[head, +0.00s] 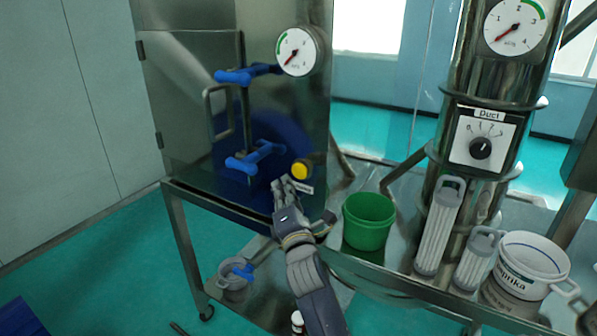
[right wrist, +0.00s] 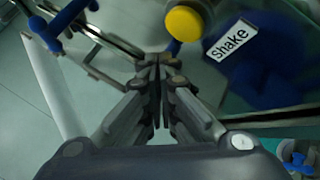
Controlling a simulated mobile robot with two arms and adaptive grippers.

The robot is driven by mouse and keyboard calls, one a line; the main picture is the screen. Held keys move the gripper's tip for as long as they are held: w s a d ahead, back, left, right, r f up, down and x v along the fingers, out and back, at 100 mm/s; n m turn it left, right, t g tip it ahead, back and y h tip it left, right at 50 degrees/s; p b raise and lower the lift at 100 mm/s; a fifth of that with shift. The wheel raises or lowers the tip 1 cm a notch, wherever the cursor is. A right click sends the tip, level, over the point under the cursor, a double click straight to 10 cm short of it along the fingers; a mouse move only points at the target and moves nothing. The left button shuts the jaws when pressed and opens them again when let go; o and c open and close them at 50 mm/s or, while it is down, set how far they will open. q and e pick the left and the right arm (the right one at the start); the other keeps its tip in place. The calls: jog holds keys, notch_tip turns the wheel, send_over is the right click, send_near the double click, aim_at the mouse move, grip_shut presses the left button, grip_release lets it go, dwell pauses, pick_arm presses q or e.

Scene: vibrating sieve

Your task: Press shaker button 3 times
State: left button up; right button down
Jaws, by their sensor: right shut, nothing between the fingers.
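The yellow shaker button (head: 300,169) sits low on the front of the steel cabinet (head: 185,100), right of the lower blue latch. In the right wrist view the yellow button (right wrist: 184,23) is above the fingertips, beside a white label reading "Shake" (right wrist: 229,42). My right gripper (head: 283,185) is shut and empty, just below and left of the button in the head view. In the right wrist view its closed fingers (right wrist: 160,62) point toward the panel, and the tips appear apart from the button. My left gripper is not in view.
Blue latches (head: 247,75) and a bar handle (head: 217,112) stick out from the cabinet door. A green bucket (head: 368,221) stands right of my arm. Filter cartridges (head: 440,225) and a white paprika tub (head: 525,265) stand further right.

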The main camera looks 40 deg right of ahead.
aim_at(291, 170)
jog(key=shift+w+d, duration=0.25)
jog(key=shift+d, duration=0.3)
jog(key=shift+w+d, duration=0.2)
jog(key=shift+d, duration=0.35)
jog(key=shift+d, duration=0.1)
dwell(0.6)
jog(key=shift+w+d, duration=0.15)
jog(key=shift+d, duration=0.1)
jog(key=shift+w+d+r+p, duration=0.1)
jog(key=shift+w+d+p, duration=0.1)
jog(key=shift+d, duration=0.2)
jog(key=shift+w+d+p, duration=0.1)
jog(key=shift+d+p, duration=0.05)
jog(key=shift+d, duration=0.25)
dwell(1.1)
jog(key=shift+a, duration=0.15)
jog(key=shift+s+a, duration=0.25)
jog(key=shift+a, duration=0.25)
jog(key=shift+s+a, duration=0.25)
jog(key=shift+a, duration=0.2)
jog(key=shift+a, duration=0.1)
